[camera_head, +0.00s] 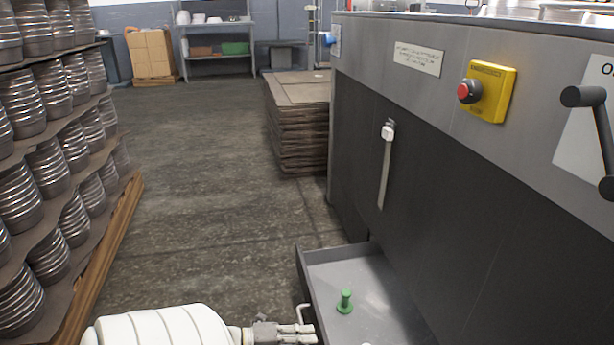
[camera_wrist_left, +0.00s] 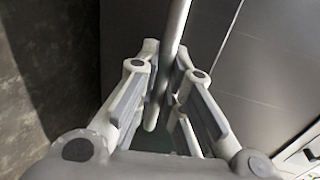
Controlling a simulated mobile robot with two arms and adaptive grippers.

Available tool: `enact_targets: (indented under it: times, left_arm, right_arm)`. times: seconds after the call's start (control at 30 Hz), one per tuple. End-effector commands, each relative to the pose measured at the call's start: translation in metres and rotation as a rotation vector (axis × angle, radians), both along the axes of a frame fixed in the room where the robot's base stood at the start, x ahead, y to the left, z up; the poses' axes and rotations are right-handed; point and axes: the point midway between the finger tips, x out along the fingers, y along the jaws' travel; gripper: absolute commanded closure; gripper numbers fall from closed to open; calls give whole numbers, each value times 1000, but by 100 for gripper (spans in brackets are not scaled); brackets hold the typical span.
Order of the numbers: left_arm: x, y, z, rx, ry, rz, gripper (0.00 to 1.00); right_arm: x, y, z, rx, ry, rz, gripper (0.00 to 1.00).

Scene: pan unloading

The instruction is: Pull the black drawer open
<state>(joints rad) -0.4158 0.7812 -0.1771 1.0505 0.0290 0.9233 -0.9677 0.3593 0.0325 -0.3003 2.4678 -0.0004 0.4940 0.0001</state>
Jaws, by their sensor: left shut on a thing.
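The black drawer (camera_head: 385,290) juts out from the lower part of the grey machine in the head view and stands open, its inside showing. A green peg-shaped item (camera_head: 345,301) stands in it. A thin handle (camera_head: 303,312) is on the drawer's left side. My left gripper (camera_head: 303,331) is at this handle at the bottom of the head view. In the left wrist view the handle is a round metal bar (camera_wrist_left: 178,22) running down between the fingers of my left gripper (camera_wrist_left: 163,75), which is shut on it. My right gripper is in neither view.
The machine's front (camera_head: 450,190) rises on the right, with a red button on a yellow box (camera_head: 490,92) and a dark crank handle (camera_head: 585,97). A rack of stacked metal pans (camera_head: 45,180) stands left. Flat stacked sheets (camera_head: 297,130) lie behind. The floor between is clear.

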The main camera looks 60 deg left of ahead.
Motion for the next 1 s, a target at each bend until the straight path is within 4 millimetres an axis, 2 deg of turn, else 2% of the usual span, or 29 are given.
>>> enact_targets:
  times: [0.07,0.1,0.27,0.67,0.87,1.0]
  left_arm:
    - [0,0,-1,1,2,0,100]
    - [0,0,-1,1,2,0,89]
    - [0,0,-1,1,2,0,69]
    - [-4,2,0,1,2,0,68]
    - [-31,13,6,2,5,1,68]
    - [-59,24,11,2,7,1,68]
  right_arm:
    - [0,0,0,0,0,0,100]
    - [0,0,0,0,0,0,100]
    - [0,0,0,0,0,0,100]
    - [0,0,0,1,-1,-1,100]
    - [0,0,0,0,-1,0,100]
    - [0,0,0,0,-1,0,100]
